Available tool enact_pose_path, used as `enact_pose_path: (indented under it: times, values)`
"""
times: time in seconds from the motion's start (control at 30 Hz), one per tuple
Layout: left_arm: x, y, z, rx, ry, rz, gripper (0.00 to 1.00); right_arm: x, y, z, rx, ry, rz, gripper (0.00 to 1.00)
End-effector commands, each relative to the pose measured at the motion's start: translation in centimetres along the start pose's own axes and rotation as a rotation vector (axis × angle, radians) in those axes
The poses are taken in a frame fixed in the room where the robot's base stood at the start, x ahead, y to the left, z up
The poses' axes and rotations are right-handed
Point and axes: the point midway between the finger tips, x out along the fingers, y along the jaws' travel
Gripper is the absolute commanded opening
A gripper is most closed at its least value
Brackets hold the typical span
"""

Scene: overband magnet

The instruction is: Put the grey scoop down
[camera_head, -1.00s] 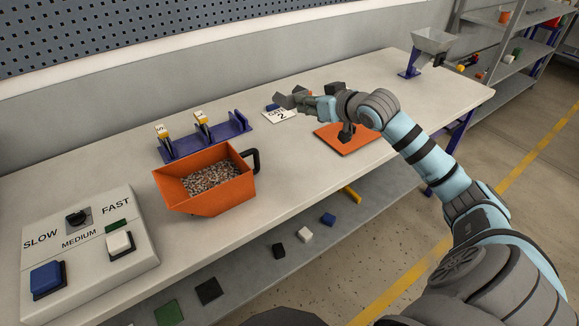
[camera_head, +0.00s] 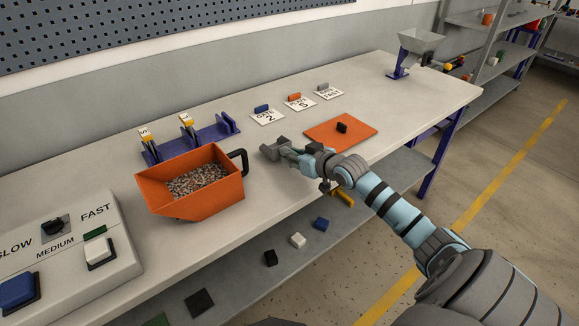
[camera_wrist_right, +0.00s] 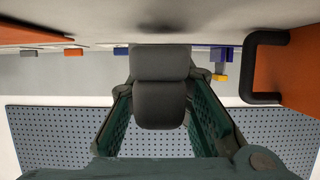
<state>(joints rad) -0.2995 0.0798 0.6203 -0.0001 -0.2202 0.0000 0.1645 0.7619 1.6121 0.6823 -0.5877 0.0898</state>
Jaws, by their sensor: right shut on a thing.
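My right gripper (camera_head: 290,154) is shut on the grey scoop (camera_head: 272,149), which sticks out past the fingertips to the left. In the right wrist view the scoop (camera_wrist_right: 160,65) lies between the two green-padded fingers, with a darker part (camera_wrist_right: 160,105) nearer the palm. The scoop is over the light bench top, right of the orange bin's black handle. I cannot tell whether it touches the bench. My left gripper is not in view.
An orange bin (camera_head: 178,208) of mixed bits stands to the left, its black handle (camera_head: 243,160) near the scoop. An orange mat (camera_head: 320,137) with a small black block (camera_head: 342,127) lies to the right. Bare bench (camera_head: 235,110) lies between.

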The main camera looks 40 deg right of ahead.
Motion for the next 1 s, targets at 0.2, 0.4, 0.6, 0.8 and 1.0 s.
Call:
enact_pose_path:
  times: [0.2, 0.4, 0.6, 0.8, 1.0]
  values:
    - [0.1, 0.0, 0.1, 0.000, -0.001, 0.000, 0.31, 0.9, 0.0, 2.3, 0.000, -0.003, 0.000, 0.00]
    - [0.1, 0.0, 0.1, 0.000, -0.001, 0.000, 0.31, 0.9, 0.0, 2.3, 0.000, -0.006, 0.001, 0.38]
    - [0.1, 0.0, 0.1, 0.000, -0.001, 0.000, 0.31, 0.9, 0.0, 2.2, 0.000, -0.003, 0.000, 0.39]
    - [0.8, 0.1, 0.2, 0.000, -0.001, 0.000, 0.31, 1.0, 0.0, 2.5, 0.000, -0.002, 0.000, 0.39]
    - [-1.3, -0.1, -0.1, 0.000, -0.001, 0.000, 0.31, -2.4, -0.1, 2.4, -0.006, -0.008, -0.001, 0.39]
